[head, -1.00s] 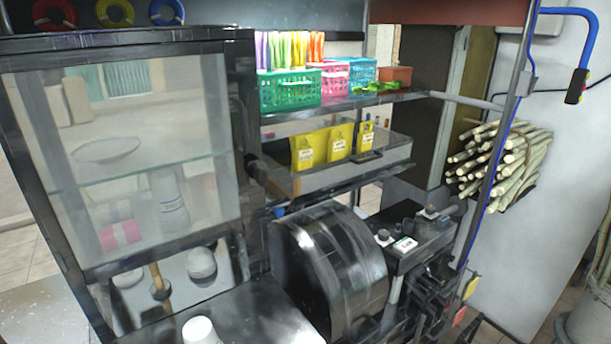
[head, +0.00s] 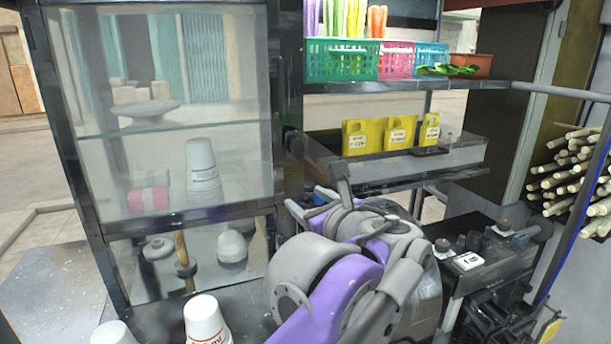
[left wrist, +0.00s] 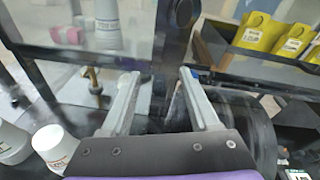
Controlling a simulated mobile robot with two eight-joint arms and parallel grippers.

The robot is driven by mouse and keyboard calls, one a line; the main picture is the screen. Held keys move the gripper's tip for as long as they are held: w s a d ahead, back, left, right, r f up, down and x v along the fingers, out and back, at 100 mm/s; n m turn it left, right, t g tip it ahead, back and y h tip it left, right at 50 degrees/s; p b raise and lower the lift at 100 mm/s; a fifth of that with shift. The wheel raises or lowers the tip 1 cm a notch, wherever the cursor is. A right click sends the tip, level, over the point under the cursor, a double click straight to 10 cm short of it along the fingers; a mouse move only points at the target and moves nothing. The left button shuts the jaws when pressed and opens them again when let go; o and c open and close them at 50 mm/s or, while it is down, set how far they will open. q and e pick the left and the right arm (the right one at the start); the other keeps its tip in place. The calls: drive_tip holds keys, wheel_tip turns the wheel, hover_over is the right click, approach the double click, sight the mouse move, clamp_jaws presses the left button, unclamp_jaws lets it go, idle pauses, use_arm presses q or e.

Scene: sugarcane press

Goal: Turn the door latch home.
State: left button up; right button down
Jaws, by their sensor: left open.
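The glass-fronted cabinet door (head: 165,110) stands at the left in the head view and looks closed in its black frame. A dark latch knob (head: 294,143) sits on the black post at the door's right edge. In the left wrist view the knob (left wrist: 183,14) is at the top, above and beyond the fingers; its exact angle is hard to tell. My left gripper (head: 322,192) is below and slightly right of the knob, apart from it. The left wrist view shows its two fingers (left wrist: 158,74) spread, with nothing between them. My right gripper is not in view.
A tray with yellow packets (head: 385,135) and a shelf with coloured baskets (head: 342,62) are right of the post. White cups (head: 206,320) stand at the lower left. Cane (head: 575,170) hangs at far right.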

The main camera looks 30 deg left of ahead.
sight(300, 152)
use_arm(q)
wheel_tip(300, 152, up, 5)
drive_tip(key=w+d+m+t+y, duration=0.1)
drive_tip(key=w+m+t, duration=0.1)
drive_tip(key=m, duration=0.1)
drive_tip(key=b+x, duration=0.1)
drive_tip(key=x, duration=0.9)
drive_tip(key=shift+w, duration=0.15)
clamp_jaws()
